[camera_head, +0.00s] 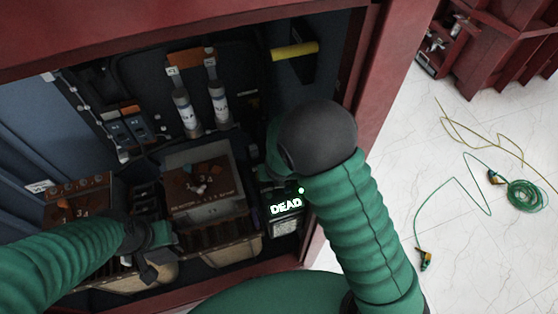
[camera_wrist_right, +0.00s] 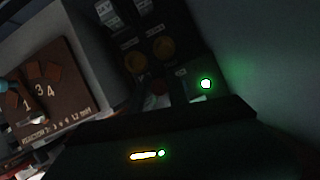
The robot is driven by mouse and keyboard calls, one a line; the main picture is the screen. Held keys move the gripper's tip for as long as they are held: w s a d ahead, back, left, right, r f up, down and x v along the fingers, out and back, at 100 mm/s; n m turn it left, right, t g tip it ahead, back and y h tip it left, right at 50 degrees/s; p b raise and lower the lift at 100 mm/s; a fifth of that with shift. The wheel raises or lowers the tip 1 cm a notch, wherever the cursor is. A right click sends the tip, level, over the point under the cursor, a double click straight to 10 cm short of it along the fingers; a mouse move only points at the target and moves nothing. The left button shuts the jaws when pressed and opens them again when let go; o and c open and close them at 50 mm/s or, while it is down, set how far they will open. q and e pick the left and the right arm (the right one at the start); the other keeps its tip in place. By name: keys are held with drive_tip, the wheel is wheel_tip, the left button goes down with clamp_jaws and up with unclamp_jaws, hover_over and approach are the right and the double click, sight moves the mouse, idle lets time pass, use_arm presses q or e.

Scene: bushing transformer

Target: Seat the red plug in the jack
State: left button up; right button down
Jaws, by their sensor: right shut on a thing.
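Just beyond are two round orange-brown sockets (camera_wrist_right: 163,47) on a dark panel. The view is too dark to tell which one is the jack or whether the plug touches it. In the head view my right wrist hides the right gripper and the plug. My left gripper (camera_head: 150,245) is at the front of the cabinet's lower left; its fingers are too unclear to tell open from shut.
A lit "DEAD" display (camera_head: 286,205) sits below my right wrist. A tray-like box marked 1, 3, 4 (camera_head: 205,185) stands between my arms. A yellow handle (camera_head: 295,50) juts out above. The red cabinet frame (camera_head: 385,60) is close on the right. Green cable (camera_head: 525,195) lies on the floor.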

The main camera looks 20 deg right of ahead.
drive_tip(key=w+f, duration=0.1)
drive_tip(key=w, duration=0.1)
drive_tip(key=w+d+f, duration=0.1)
drive_tip(key=w+f, duration=0.1)
drive_tip(key=w+d+f, duration=0.1)
drive_tip(key=w, duration=0.1)
drive_tip(key=shift+w+d+f, duration=0.15)
drive_tip(key=shift+w, duration=0.05)
drive_tip(key=shift+s+p, duration=0.15)
drive_tip(key=shift+p, duration=0.15)
drive_tip(key=shift+d, duration=0.1)
drive_tip(key=c, duration=1.6)
unclamp_jaws()
drive_tip(key=shift+d, duration=0.1)
drive_tip(key=shift+c, duration=0.2)
drive_tip(key=o, duration=0.4)
drive_tip(key=shift+w+d+f, duration=0.15)
drive_tip(key=shift+w+f, duration=0.05)
drive_tip(key=shift+w, duration=0.1)
drive_tip(key=shift+s+r, duration=0.2)
drive_tip(key=shift+r, duration=0.35)
use_arm(q)
drive_tip(key=w+p+v, duration=0.1)
drive_tip(key=p+v, duration=0.3)
drive_tip(key=v, duration=0.2)
drive_tip(key=shift+r+p, duration=0.3)
drive_tip(key=shift+p, duration=0.1)
use_arm(e)
drive_tip(key=v, duration=1.1)
drive_tip(key=shift+r, duration=0.15)
